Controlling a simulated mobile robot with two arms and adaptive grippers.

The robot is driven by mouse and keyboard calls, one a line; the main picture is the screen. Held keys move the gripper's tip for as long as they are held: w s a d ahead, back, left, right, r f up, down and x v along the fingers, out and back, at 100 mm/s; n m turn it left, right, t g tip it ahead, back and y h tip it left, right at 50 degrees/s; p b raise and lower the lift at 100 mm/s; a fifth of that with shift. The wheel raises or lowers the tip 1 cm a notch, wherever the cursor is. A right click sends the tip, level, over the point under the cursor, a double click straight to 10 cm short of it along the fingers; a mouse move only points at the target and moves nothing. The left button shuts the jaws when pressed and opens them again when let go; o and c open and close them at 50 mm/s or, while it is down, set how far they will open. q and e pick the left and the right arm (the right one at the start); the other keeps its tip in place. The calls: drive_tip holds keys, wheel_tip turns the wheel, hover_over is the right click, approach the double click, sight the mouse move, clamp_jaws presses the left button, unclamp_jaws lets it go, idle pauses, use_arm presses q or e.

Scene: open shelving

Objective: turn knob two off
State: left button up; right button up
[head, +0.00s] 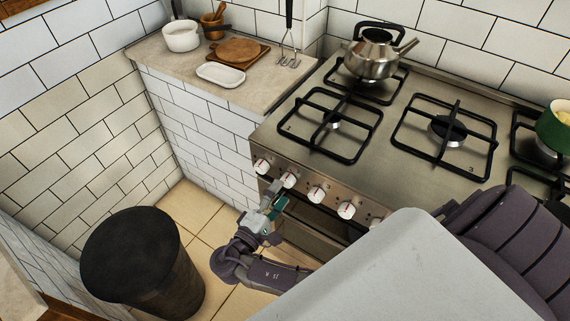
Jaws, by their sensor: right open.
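The stove's front panel carries a row of white knobs with red marks. The second knob from the left (289,180) sits just above and right of my right gripper. The first knob (262,166) is at the panel's left end, and the third knob (315,194) is to the right. My right gripper (276,196) is open, its fingers pointing up toward the second knob. I cannot tell whether a finger touches it. The exact angle of the knob's mark is too small to read. My left gripper is not in view.
The steel stove top (385,120) has black grates and a kettle (372,58) at the back. A green pot (553,128) stands at the right edge. A counter (160,52) with dishes is at the left. A black bin (140,265) stands on the floor at lower left.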

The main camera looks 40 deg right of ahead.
drive_tip(key=v, duration=0.8)
drive_tip(key=shift+a, duration=0.2)
drive_tip(key=shift+s, duration=0.1)
drive_tip(key=s+d+f+n+g+y, duration=0.2)
drive_tip(key=s+f+y, duration=0.2)
drive_tip(key=f, duration=0.8)
drive_tip(key=s+d+f+n+g+y, duration=0.1)
drive_tip(key=s+d+f+n+y, duration=0.2)
drive_tip(key=f, duration=1)
drive_tip(key=s+f+m+g+y, duration=0.1)
drive_tip(key=s+f+m+y, duration=0.3)
drive_tip(key=s+f, duration=0.4)
drive_tip(key=s+f+m+g+y+p, duration=0.1)
drive_tip(key=s+f+m+y, duration=0.4)
drive_tip(key=s, duration=1.2)
drive_tip(key=shift+s+d+f+g+y, duration=0.25)
drive_tip(key=shift+d+f+g+y, duration=0.45)
drive_tip(key=shift+f, duration=0.65)
drive_tip(key=shift+a, duration=0.25)
